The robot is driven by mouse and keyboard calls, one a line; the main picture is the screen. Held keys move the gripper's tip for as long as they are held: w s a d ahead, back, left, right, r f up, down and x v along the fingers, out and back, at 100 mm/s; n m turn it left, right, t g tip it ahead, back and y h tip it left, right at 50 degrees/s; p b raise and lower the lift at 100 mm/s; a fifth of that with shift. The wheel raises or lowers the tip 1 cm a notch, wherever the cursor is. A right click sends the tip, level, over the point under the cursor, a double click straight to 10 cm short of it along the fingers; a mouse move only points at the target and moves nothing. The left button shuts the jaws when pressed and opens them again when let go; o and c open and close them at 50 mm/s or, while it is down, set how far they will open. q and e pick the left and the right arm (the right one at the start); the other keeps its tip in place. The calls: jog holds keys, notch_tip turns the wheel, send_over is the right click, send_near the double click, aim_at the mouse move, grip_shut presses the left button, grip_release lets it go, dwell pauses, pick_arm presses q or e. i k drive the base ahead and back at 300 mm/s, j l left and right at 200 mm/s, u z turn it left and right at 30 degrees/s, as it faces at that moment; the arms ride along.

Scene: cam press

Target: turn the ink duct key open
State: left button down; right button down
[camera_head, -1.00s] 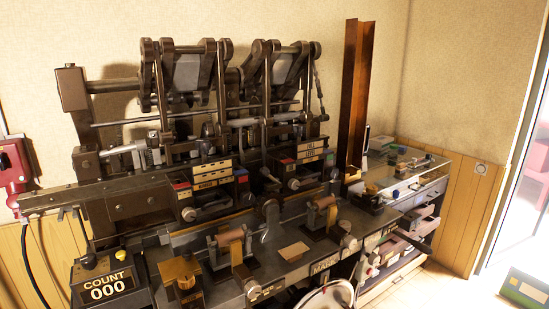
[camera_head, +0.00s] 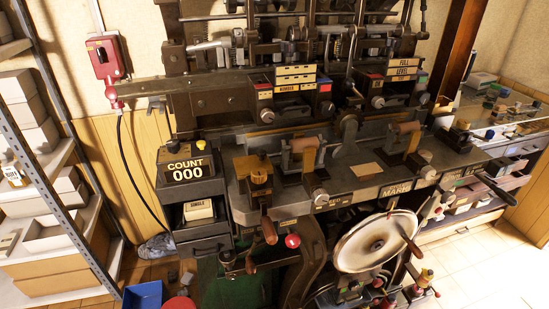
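The press (camera_head: 215,105) fills the middle of the view, with a dark bench (camera_head: 375,150) in front of it. I cannot tell for sure which part is the ink duct key; no label for it is readable. A brass block with a round knob (camera_head: 255,175) stands at the bench's left end. Two copper-coloured rollers in brackets sit on the bench, a left one (camera_head: 303,145) and a right one (camera_head: 405,128), each with a pale round knob nearby. Neither of my grippers is in view.
A pale round disc (camera_head: 375,243), levers and a red ball knob (camera_head: 293,240) stick out in front. A shelf rack (camera_head: 62,215) stands left; a blue bin (camera_head: 142,296) is on the floor.

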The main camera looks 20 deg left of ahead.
aim_at(258, 175)
jog(key=j, duration=0.4)
jog(key=k+j+z, duration=0.1)
jog(key=j, duration=0.3)
jog(key=k+j, duration=0.1)
jog(key=j, duration=0.35)
